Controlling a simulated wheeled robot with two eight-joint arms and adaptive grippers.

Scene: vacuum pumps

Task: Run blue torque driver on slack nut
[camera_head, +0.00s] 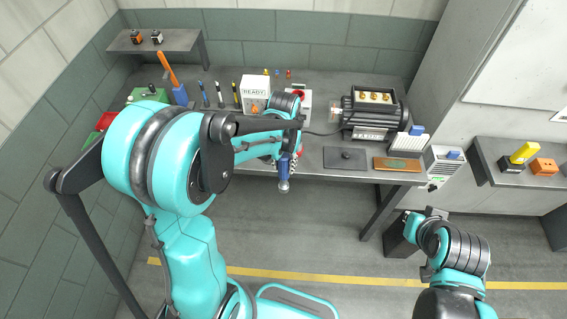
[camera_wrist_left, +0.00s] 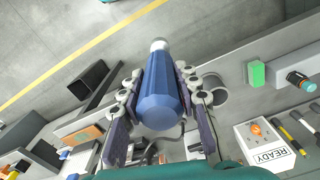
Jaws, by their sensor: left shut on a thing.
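The blue torque driver (camera_wrist_left: 160,95) is held between the fingers of my left gripper (camera_wrist_left: 155,100) in the left wrist view, with its silver end away from the palm. In the head view the driver (camera_head: 284,168) hangs near the front edge of the bench, and my left arm hides most of the gripper. The black pump (camera_head: 370,122) stands on the bench to the right, apart from the driver, with several brass nuts (camera_head: 374,97) on top. I cannot tell which nut is slack. My right gripper (camera_head: 426,218) is low at the right, its fingers unclear.
A white READY box (camera_head: 255,93) and several upright tools (camera_head: 219,95) stand at the back of the bench (camera_head: 325,175). A dark plate (camera_head: 345,158) and a brown tray (camera_head: 397,164) lie before the pump. A side shelf (camera_head: 500,175) holds yellow and orange items.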

